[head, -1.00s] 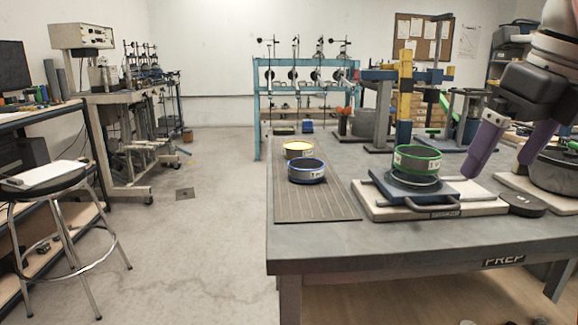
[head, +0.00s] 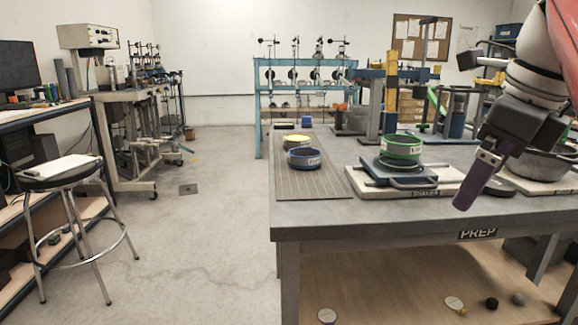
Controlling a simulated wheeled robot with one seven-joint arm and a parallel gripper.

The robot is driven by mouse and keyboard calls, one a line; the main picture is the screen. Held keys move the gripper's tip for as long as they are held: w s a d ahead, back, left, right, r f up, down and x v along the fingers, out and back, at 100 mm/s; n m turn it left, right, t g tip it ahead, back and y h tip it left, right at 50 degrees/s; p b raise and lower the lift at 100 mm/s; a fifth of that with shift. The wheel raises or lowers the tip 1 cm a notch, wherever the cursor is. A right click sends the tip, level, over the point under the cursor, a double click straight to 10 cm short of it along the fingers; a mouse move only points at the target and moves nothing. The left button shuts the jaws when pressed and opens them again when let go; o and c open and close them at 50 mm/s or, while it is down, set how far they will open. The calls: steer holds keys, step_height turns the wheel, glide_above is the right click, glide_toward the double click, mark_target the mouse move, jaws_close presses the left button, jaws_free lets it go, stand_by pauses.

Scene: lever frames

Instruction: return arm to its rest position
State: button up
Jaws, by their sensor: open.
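My gripper (head: 474,186) hangs at the right of the head view, its purple fingers pointing down and to the left. It is empty and in front of the right part of the prep table. One finger mostly covers the other in this view. It is apart from the green-rimmed sieve (head: 402,147), which sits on the shaker (head: 385,182) to the left of it. My arm comes down from the top right corner.
The grey prep table (head: 400,214) fills the right. A blue-rimmed sieve (head: 304,160) and a yellow-rimmed one (head: 297,141) stand on a ribbed mat (head: 315,188). A large pot (head: 540,162) is behind my gripper.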

steer(key=s+a+f+n, duration=0.2)
steer(key=a+f+n, duration=0.1)
steer(key=f+n, duration=0.6)
steer(key=s+a+f+n+t, duration=0.1)
steer(key=s+a+f+n, duration=0.2)
steer(key=f+n, duration=0.6)
steer(key=s+a+f+n+t+h, duration=0.1)
steer(key=s+a+f+n, duration=0.1)
steer(key=f+n, duration=0.7)
step_height(320, 180, down, 2)
steer(key=shift+s+a+f+n, duration=0.25)
steer(key=shift+a+n, duration=0.15)
steer(key=shift+a, duration=0.5)
